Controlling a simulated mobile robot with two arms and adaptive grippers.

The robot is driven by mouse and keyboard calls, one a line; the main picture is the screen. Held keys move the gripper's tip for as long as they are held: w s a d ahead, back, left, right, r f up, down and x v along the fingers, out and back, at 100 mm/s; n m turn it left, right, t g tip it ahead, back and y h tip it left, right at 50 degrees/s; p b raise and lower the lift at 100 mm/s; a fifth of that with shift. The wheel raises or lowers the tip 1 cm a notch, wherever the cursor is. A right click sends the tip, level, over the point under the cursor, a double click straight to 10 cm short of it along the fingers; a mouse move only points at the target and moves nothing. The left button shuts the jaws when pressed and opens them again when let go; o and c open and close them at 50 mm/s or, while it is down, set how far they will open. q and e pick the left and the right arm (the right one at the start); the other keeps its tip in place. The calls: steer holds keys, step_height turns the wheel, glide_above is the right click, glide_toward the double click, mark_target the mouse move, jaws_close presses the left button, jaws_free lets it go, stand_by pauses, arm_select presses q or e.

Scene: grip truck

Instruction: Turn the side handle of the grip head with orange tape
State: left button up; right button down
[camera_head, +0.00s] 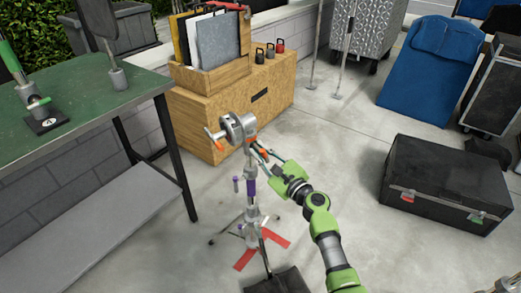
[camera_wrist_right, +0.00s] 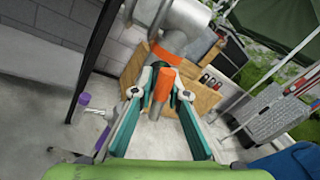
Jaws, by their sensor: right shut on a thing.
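The grey metal grip head (camera_head: 236,129) sits on top of an upright stand (camera_head: 252,212) in the middle of the head view. It also fills the top middle of the right wrist view (camera_wrist_right: 183,22), with a band of orange tape on it. The orange side handle (camera_wrist_right: 161,90) points down from the head between my right fingers. My right gripper (camera_head: 264,152) reaches the head from the lower right; in the right wrist view (camera_wrist_right: 162,82) its fingertips are closed around the handle. Another handle (camera_head: 212,139) sticks out on the head's left side. My left gripper is not in view.
A green-topped table (camera_head: 75,115) stands at the left. A wooden crate (camera_head: 215,115) with panels stands behind the stand. A purple-taped handle (camera_head: 236,185) juts from the stand lower down. A black case (camera_head: 448,180) lies at right, with clear floor before it.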

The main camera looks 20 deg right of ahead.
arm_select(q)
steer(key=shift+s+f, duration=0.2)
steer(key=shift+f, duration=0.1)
arm_select(e)
steer(key=shift+m, duration=0.3)
steer(key=shift+f, duration=0.1)
steer(key=c, duration=2)
jaws_free()
steer(key=shift+o, duration=0.2)
steer(key=shift+s+d, duration=0.1)
steer(key=shift+s, duration=0.05)
steer(key=v, duration=1.1)
steer(key=shift+s+d, duration=0.15)
steer(key=shift+s, duration=0.2)
